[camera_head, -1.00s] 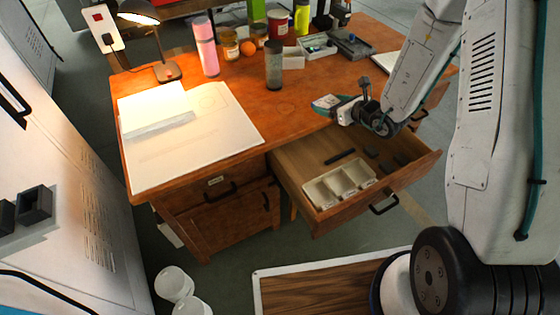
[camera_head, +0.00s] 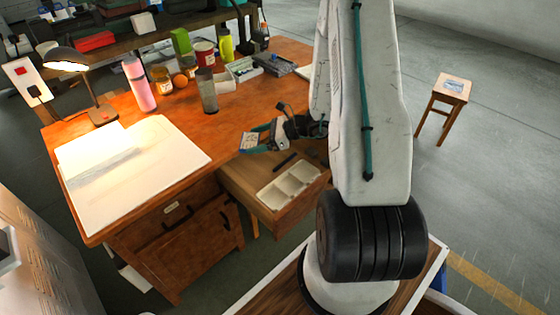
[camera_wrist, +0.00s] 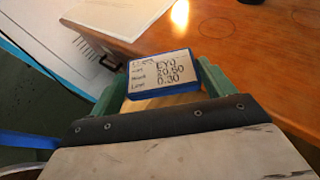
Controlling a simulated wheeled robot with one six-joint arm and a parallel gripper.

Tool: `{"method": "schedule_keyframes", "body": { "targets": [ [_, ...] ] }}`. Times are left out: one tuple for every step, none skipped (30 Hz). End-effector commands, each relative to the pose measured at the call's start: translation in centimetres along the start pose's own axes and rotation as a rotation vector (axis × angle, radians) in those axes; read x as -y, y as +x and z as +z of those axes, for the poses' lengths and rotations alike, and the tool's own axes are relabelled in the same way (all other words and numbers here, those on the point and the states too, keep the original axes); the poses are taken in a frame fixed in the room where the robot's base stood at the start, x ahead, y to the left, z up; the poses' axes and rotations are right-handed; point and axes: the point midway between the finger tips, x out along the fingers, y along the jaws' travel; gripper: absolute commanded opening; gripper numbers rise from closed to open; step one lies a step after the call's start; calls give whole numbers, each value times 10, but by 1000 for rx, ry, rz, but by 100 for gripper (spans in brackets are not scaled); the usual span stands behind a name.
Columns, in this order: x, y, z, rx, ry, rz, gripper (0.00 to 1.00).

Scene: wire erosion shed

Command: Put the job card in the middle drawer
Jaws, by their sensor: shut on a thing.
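The job card (camera_wrist: 160,78) is a small white card with a blue edge and handwritten figures. It sits between the green fingers of my gripper (camera_wrist: 160,84) in the wrist view. In the head view the card (camera_head: 249,142) shows at the tip of my gripper (camera_head: 259,138), above the inner end of the open drawer (camera_head: 243,176) and near the desk's front edge. The drawer is pulled out under the desk top. It holds a white tray with compartments (camera_head: 289,186) and a dark pen-like thing (camera_head: 285,161).
Large white sheets (camera_head: 135,180) lie on the desk's left under a lamp (camera_head: 75,62). A pink cylinder (camera_head: 139,85), a dark cylinder (camera_head: 207,92) and several jars stand further back. A wooden stool (camera_head: 449,93) stands on open floor at right.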

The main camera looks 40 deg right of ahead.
Motion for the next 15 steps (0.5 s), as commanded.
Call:
{"method": "schedule_keyframes", "body": {
  "targets": [
    [1,-16,-9,-2,-2,10,59],
    [0,-22,-12,-3,-5,20,59],
    [-1,-29,-16,-4,-9,32,59],
    [-2,-34,-19,-4,-10,39,59],
    [-3,-37,-21,-4,-12,45,59],
    [-4,-40,-24,-4,-12,52,59],
    [-5,-40,-28,-5,-12,56,59],
    [-5,-40,-32,-5,-11,59,59],
    [-6,-38,-38,-5,-10,61,59],
    [-6,-36,-44,-5,-10,62,59],
    [-6,-33,-50,-5,-10,62,59],
    [-7,-29,-60,-5,-8,62,59],
    [-7,-25,-67,-5,-9,62,59],
    [-7,-22,-75,-5,-8,62,59],
    [-7,-18,-85,-5,-10,63,59]
  ]
}}
